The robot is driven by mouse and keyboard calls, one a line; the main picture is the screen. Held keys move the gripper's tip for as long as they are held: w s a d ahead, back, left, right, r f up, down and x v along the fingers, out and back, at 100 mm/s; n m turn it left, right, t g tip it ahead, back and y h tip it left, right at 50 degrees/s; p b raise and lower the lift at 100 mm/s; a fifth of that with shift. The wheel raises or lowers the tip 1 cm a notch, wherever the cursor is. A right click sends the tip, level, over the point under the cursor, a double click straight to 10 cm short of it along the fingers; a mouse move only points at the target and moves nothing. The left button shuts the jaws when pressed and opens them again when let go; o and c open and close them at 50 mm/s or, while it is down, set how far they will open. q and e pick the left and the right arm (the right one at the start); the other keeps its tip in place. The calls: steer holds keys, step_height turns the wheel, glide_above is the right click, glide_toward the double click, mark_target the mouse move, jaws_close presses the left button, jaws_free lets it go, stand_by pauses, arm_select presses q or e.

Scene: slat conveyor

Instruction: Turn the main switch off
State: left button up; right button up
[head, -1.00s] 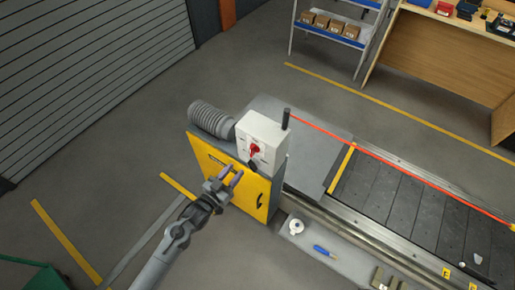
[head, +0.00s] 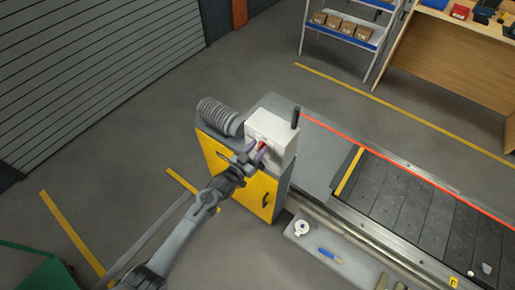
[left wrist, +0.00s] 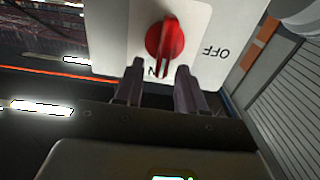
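The main switch is a red rotary knob (head: 262,145) on the front of a white box (head: 281,137), which stands on the yellow-fronted cabinet (head: 246,188). In the left wrist view the red knob (left wrist: 165,40) has its grip bar upright in the picture. One end points at a partly hidden label ending in "N"; an upside-down "OFF" label (left wrist: 216,52) is off to the right. My left gripper (head: 256,155) is right in front of the knob. Its fingers (left wrist: 160,78) are open, spread either side of the bar's lower end, with nothing visibly gripped. My right gripper is not in view.
A black post (head: 295,117) stands at the box's corner, with a red line running along the conveyor (head: 400,200) from there. A tape roll (head: 302,228) and blue pen (head: 330,255) lie on the side ledge.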

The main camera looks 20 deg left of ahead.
arm_select(q)
steer(key=shift+w, duration=0.2)
jaws_close()
